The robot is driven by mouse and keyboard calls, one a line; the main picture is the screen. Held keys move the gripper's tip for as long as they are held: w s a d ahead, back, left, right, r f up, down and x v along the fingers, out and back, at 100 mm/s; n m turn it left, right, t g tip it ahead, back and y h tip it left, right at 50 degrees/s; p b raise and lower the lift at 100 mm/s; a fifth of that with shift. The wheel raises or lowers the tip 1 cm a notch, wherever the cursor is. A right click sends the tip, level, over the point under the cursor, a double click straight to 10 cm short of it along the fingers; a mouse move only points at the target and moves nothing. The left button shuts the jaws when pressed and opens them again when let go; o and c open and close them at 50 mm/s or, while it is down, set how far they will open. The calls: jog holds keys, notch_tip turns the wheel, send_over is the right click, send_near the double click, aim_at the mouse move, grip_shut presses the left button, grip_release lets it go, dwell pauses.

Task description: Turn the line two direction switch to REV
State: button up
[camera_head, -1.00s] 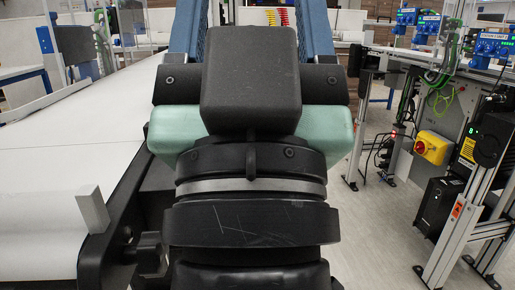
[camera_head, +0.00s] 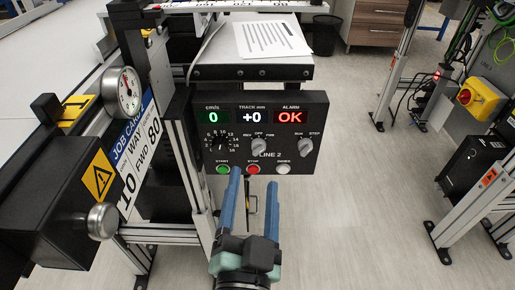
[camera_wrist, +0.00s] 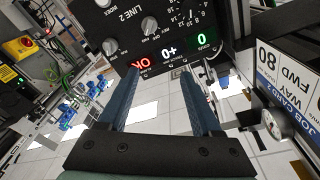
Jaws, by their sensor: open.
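The LINE 2 control panel (camera_head: 288,158) stands in the middle of the head view. Its direction switch (camera_head: 259,146) is a grey knob marked REV, OFF and FWD; I cannot tell its pointer's exact setting. My gripper (camera_head: 253,179) is open and empty, its two blue fingers pointing up at the panel's lower edge, below the switch. In the wrist view the panel appears upside down at the top, and the direction switch (camera_wrist: 149,26) is above and slightly left of the gap between the fingers (camera_wrist: 162,78). No contact is visible.
The speed dial (camera_head: 219,141) and RUN/STEP knob (camera_head: 306,148) flank the switch. START (camera_head: 222,169), STOP (camera_head: 253,169) and a white button (camera_head: 284,170) sit below. A job card (camera_head: 137,150) and gauge (camera_head: 124,92) are at left.

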jog(key=g, duration=0.1)
send_near(258, 152)
jog(key=shift+m, duration=0.3)
jog(key=w, duration=0.6)
jog(key=w+b, duration=0.1)
jog(key=w, duration=0.2)
jog(key=shift+d, duration=0.4)
grip_shut()
